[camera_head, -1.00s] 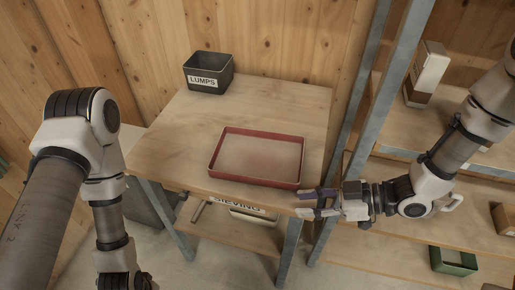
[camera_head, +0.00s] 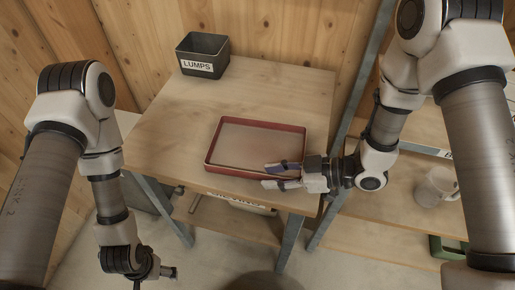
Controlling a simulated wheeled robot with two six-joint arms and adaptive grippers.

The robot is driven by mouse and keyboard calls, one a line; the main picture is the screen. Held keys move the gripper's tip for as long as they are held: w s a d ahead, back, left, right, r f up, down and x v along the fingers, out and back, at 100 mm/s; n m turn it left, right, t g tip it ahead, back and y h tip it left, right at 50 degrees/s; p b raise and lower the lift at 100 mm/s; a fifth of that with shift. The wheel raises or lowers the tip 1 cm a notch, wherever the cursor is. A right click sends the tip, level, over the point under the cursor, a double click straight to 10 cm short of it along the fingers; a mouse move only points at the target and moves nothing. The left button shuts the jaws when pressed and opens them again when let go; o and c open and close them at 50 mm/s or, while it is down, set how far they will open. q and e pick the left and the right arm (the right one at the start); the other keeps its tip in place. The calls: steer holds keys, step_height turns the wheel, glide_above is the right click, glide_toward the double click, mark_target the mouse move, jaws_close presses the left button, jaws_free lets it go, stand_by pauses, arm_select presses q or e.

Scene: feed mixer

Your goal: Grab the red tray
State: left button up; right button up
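The red tray (camera_head: 231,171) is a shallow rectangle with a pale inside, lying flat on the wooden table near its front edge. My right gripper (camera_head: 276,176) is at the tray's front right corner. Its two fingers are apart, one over the tray's inside edge and one in front of the front wall. The rim lies between them, and I cannot tell whether they touch it. My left gripper (camera_head: 168,272) hangs low at the lower left, away from the table, and its fingers are too small to judge.
A dark bin labelled LUMPS (camera_head: 202,55) stands at the table's back left. The wooden table (camera_head: 160,130) is otherwise clear. A metal-framed shelf (camera_head: 345,150) stands to the right, with a white mug (camera_head: 436,186) and a green box (camera_head: 447,246).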

jaws_close()
stand_by(0.3)
